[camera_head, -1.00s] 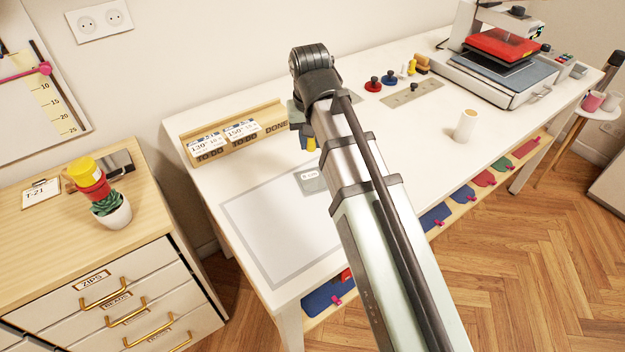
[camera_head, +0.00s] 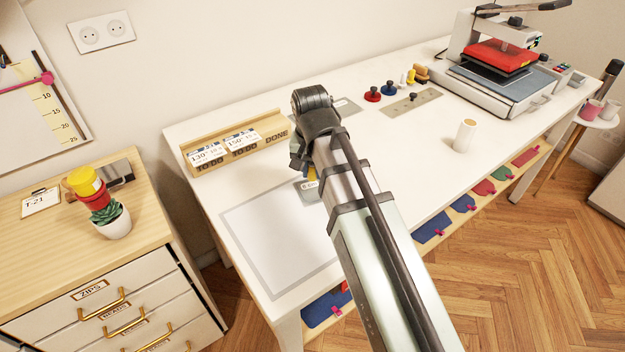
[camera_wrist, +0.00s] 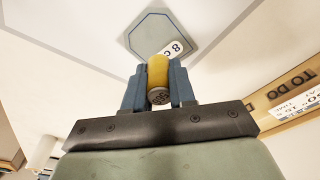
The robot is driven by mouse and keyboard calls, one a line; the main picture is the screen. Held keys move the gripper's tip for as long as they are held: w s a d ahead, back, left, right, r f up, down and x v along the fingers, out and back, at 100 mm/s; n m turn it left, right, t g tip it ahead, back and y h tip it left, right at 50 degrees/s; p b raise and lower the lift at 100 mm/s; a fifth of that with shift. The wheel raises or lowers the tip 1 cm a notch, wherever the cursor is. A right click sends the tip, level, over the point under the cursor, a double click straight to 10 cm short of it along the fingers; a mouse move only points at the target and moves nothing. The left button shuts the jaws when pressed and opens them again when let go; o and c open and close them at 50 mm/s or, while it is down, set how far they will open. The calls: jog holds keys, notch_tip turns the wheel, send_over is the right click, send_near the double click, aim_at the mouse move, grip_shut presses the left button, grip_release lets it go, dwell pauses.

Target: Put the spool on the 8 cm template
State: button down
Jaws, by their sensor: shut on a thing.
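My gripper (camera_wrist: 158,88) is shut on the yellow spool (camera_wrist: 158,70), with a blue finger on each side of it. In the wrist view the spool's grey end with markings faces the camera. The 8 cm template (camera_wrist: 165,32) is a grey, many-sided plate with a dark outline; the spool overlaps its near edge, beside the white label "8 c…". In the head view the template (camera_head: 303,190) lies on the white table, largely hidden behind my arm. A sliver of yellow (camera_head: 311,178) shows below my gripper. I cannot tell whether the spool touches the template.
A wooden card rack (camera_head: 235,148) stands close left of my gripper. A grey-bordered white sheet (camera_head: 275,235) lies at the front left. The table's middle is clear.

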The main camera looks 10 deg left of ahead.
aim_at(313, 188)
jog(key=shift+f, duration=2)
jog(key=c, duration=0.9)
grip_release()
jog(key=shift+f, duration=0.1)
jog(key=shift+s+r, duration=0.25)
jog(key=shift+r, duration=1.8)
jog(key=shift+s+r, duration=0.2)
jog(key=shift+r, duration=1.8)
jog(key=shift+s+r, duration=0.25)
jog(key=shift+r, duration=1.8)
